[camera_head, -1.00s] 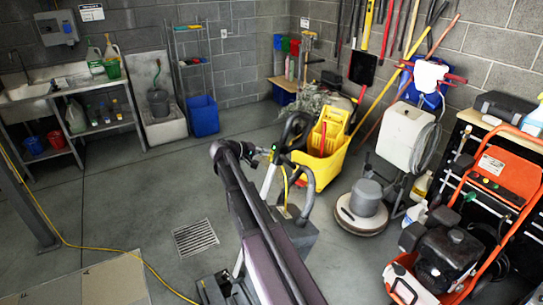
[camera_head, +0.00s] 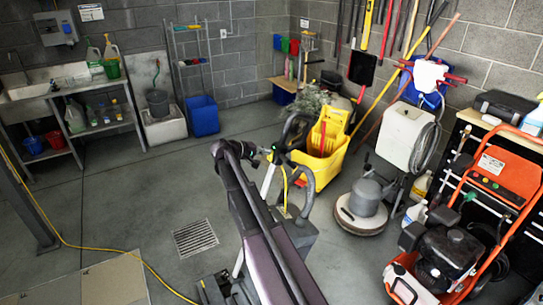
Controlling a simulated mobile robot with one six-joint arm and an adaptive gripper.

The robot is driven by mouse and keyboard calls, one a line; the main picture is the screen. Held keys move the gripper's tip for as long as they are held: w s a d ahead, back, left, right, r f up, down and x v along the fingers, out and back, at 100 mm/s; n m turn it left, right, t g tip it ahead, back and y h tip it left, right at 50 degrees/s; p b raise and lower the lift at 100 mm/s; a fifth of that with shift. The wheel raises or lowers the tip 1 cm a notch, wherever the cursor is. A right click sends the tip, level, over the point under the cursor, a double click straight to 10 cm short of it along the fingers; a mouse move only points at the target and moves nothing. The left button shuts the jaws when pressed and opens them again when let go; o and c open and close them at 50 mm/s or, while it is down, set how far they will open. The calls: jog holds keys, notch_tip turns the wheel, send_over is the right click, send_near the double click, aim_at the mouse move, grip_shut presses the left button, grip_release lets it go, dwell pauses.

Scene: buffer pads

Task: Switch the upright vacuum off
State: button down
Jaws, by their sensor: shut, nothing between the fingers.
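The upright vacuum stands in the middle of the floor. Its black loop handle (camera_head: 296,128) rises at the top, and its grey body (camera_head: 301,236) is partly hidden behind my dark arm. My gripper (camera_head: 268,154) is at the far end of the arm, beside the upper stem just below the loop handle. It is small in view and shut, with nothing held. A small green spot shows by the fingertips; I cannot tell whether it is on the vacuum. I cannot make out the switch, or whether the fingertips touch the vacuum.
A yellow mop bucket (camera_head: 322,168) stands behind the vacuum. A floor polisher (camera_head: 366,202) and an orange pressure washer (camera_head: 480,185) stand at the right. A yellow cord (camera_head: 110,249) crosses the floor at the left. The floor around the drain grate (camera_head: 195,238) is clear.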

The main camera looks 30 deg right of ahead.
jog(key=shift+d+f, duration=0.1)
jog(key=shift+d, duration=0.1)
jog(key=shift+a, duration=0.1)
jog(key=shift+p+v, duration=1)
jog(key=shift+v, duration=1.95)
jog(key=s+a+f+y, duration=0.4)
jog(key=s+a, duration=0.2)
jog(key=s, duration=0.2)
jog(key=s+a+f+y, duration=0.4)
jog(key=s+a, duration=0.3)
jog(key=s, duration=0.2)
jog(key=s+a+f+y, duration=0.4)
jog(key=s+a+y, duration=0.2)
jog(key=s, duration=0.3)
jog(key=shift+a, duration=0.3)
jog(key=shift+f, duration=0.1)
